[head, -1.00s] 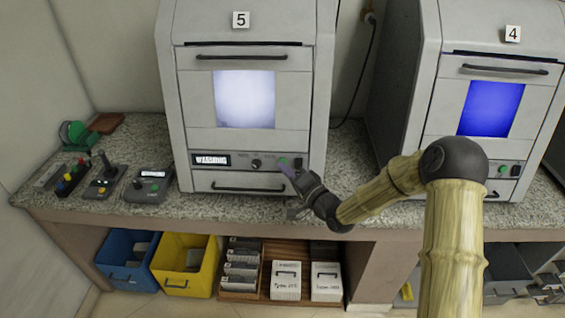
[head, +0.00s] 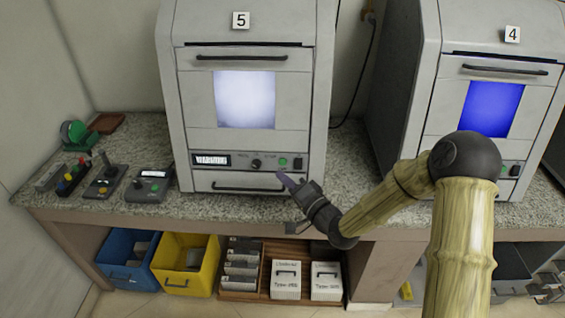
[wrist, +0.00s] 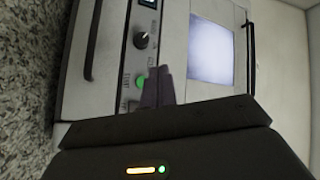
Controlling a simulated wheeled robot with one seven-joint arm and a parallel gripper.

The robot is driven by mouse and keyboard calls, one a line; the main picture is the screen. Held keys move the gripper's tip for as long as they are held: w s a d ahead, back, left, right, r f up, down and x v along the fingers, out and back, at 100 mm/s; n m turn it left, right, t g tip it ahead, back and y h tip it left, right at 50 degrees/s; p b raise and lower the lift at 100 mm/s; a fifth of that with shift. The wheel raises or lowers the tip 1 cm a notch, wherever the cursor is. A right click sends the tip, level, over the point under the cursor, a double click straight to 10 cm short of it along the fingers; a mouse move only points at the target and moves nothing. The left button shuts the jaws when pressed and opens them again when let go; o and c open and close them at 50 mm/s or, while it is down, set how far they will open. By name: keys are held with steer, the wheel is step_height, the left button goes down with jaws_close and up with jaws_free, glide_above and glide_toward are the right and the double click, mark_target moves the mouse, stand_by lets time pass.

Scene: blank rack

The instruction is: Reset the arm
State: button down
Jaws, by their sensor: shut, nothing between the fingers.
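My arm reaches in from the lower right of the head view. My gripper (head: 284,181) is shut and empty, in front of the lower right part of machine 5 (head: 180,95). In the wrist view, my gripper (wrist: 158,85) shows its fingers together, pointing at the panel beside the lit green button (wrist: 141,82) and below the black knob (wrist: 142,40). I cannot tell from the wrist view whether the fingertips touch the panel; in the head view they appear apart from it.
Machine 4 (head: 440,100) with a blue screen stands at the right. Control boxes with a joystick (head: 105,182) and a display (head: 147,186) sit on the speckled counter (head: 240,207). Blue (head: 125,270) and yellow (head: 187,290) bins are below. The counter between the machines is mostly clear.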

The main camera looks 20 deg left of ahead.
stand_by(0.5)
steer(key=s+d+r+n+g+h+p, duration=0.1)
steer(key=d+n+h+p, duration=0.15)
steer(key=d+h, duration=0.5)
steer(key=s+d+r+n+g+h+p, duration=0.15)
steer(key=d+h+p, duration=0.25)
steer(key=d, duration=0.7)
steer(key=s+d+r+m+g+h+p, duration=0.1)
steer(key=s+d+r+g+h+p, duration=0.1)
steer(key=s+d+r, duration=0.2)
steer(key=s+d+r+m+g+h+p, duration=0.1)
steer(key=s+d+r+g+h+p, duration=0.1)
steer(key=s+d, duration=0.7)
steer(key=s+r+g+p, duration=0.1)
steer(key=s, duration=0.2)
steer(key=shift+d+r, duration=0.25)
steer(key=shift+r, duration=0.15)
